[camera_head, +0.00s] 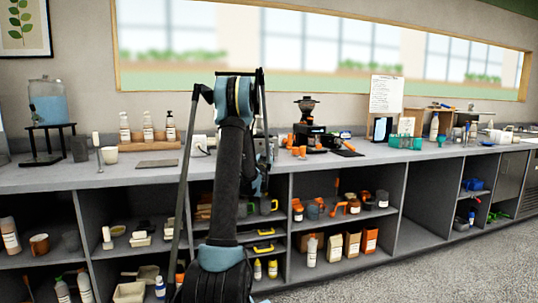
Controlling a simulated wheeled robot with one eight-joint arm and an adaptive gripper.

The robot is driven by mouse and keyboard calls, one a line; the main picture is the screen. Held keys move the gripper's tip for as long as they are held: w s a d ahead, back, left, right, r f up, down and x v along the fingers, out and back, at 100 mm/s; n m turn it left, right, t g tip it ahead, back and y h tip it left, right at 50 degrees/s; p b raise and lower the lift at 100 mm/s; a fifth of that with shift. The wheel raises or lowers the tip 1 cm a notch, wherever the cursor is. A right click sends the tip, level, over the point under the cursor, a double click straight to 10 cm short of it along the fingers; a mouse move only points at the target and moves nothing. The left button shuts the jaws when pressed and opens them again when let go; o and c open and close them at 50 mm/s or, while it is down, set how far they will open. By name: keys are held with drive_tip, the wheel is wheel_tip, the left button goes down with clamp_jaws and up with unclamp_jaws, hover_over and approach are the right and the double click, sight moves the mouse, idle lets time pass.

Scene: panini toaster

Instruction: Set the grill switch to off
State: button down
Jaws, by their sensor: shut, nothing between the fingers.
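A pale appliance (202,144) that may be the grill stands on the counter, mostly hidden behind my raised arm. Only a small part of it shows at the arm's left side, with a dark cord beside it. I cannot make out its switch or the switch's position. My arm rises in the middle of the view and bends at the top. Its far end reaches down behind the upright link, so my gripper is hidden and I cannot see how near it is to the appliance.
The grey counter (60,178) runs across the view. Left of my arm are a board (157,164), bottles on a wooden stand (150,146) and a drink dispenser (47,100). Open shelves below hold several items.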

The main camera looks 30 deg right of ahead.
drive_tip(key=shift+s+a+r, duration=0.15)
drive_tip(key=shift+s+a, duration=0.05)
drive_tip(key=shift+s, duration=0.5)
drive_tip(key=shift+s, duration=0.1)
drive_tip(key=s, duration=0.3)
drive_tip(key=s+a+r, duration=0.1)
drive_tip(key=shift+s+a, duration=0.1)
drive_tip(key=shift+s, duration=0.2)
idle(0.7)
